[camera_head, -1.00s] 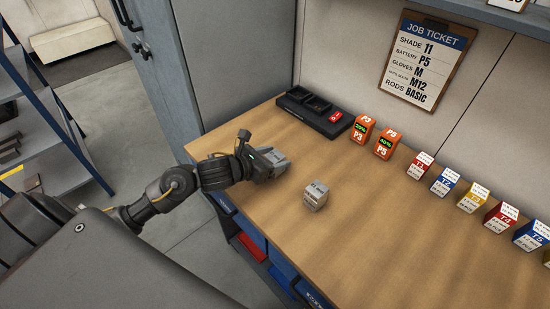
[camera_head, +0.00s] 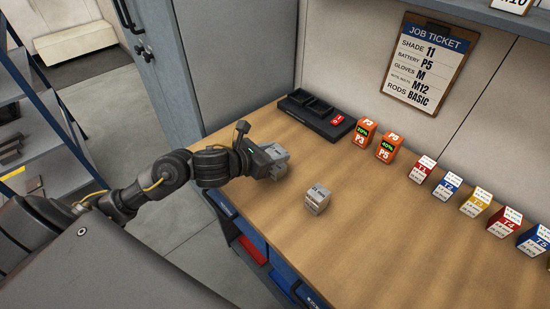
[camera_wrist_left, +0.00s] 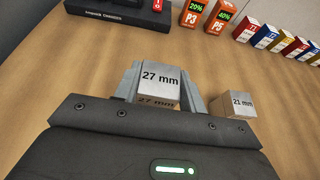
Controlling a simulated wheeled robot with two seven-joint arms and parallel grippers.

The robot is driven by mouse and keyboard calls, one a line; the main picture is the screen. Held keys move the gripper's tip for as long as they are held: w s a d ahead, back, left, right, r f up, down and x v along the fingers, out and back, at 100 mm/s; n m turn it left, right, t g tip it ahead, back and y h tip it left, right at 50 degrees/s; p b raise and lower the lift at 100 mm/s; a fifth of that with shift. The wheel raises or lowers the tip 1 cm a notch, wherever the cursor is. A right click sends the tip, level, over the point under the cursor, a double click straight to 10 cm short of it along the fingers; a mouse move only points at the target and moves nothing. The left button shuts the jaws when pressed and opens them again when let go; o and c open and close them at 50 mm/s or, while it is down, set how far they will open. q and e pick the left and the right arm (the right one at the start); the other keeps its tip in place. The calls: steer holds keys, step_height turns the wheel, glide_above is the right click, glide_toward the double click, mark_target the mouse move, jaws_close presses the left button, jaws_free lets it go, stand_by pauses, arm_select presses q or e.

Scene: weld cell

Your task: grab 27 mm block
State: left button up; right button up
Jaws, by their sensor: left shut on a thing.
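The 27 mm block (camera_wrist_left: 160,84) is a grey cube with its size printed on its faces. In the left wrist view it sits between the two fingers of my left gripper (camera_wrist_left: 163,92), which is shut on it. In the head view my left gripper (camera_head: 276,163) is low over the left part of the wooden bench, and it mostly hides the block there. I cannot tell whether the block touches the bench. My right gripper is not in view.
A 21 mm block (camera_head: 317,201) stands on the bench (camera_head: 355,265), right of my left gripper. A black charger (camera_head: 317,118) lies at the back. Two orange batteries (camera_head: 364,132) and several coloured boxes (camera_head: 450,187) line the back. The front of the bench is clear.

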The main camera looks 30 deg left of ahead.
arm_select(q)
steer(key=s+d+r+p, duration=0.4)
steer(key=s+r+p, duration=0.4)
steer(key=s+p, duration=0.4)
steer(key=shift+s+r+p, duration=0.2)
steer(key=shift+r+p, duration=0.2)
steer(key=shift+p, duration=0.5)
steer(key=shift+d, duration=0.1)
